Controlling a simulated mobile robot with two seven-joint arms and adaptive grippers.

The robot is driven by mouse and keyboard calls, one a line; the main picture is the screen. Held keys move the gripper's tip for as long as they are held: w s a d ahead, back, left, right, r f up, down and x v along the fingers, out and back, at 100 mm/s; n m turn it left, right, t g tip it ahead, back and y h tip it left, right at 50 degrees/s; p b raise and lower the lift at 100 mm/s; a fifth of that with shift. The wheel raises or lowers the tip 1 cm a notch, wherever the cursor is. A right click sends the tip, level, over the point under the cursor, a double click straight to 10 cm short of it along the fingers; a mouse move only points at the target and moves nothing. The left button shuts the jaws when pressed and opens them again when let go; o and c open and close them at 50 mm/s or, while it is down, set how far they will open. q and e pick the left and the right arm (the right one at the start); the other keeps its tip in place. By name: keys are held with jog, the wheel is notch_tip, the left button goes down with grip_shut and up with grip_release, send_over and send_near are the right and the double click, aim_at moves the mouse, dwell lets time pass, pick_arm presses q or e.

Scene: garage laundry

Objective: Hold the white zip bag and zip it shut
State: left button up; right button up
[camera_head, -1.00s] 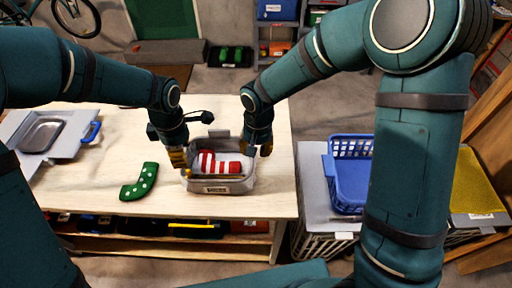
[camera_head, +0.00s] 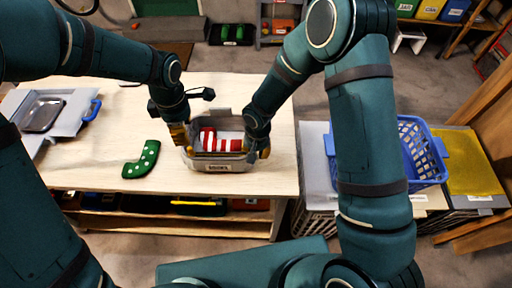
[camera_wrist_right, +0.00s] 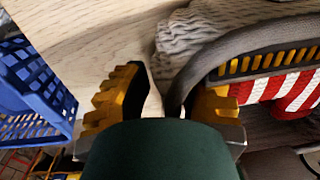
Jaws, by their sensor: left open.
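A pale grey-white bag (camera_head: 236,164) with a dark rim and a front label sits on the wooden table in the head view. Red-and-white striped cloth (camera_head: 222,142) lies inside, and the bag's top is open. My left gripper (camera_head: 182,140) is open at the bag's left side. My right gripper (camera_head: 258,154) is at its right front corner. In the right wrist view, the right fingers (camera_wrist_right: 165,100) stand apart, with the bag's dark rim (camera_wrist_right: 215,55) passing close beside the yellow finger on the right. Whether they touch is unclear. A zip pull cannot be made out.
A green dotted sock-like piece (camera_head: 141,160) lies left of the bag. A grey tray (camera_head: 42,114) with a blue-handled board is further left. A blue basket (camera_head: 424,150) stands right of the table, behind my right arm. The table's front edge is close to the bag.

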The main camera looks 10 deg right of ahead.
grip_shut()
pick_arm(q)
jog(key=shift+c, duration=0.4)
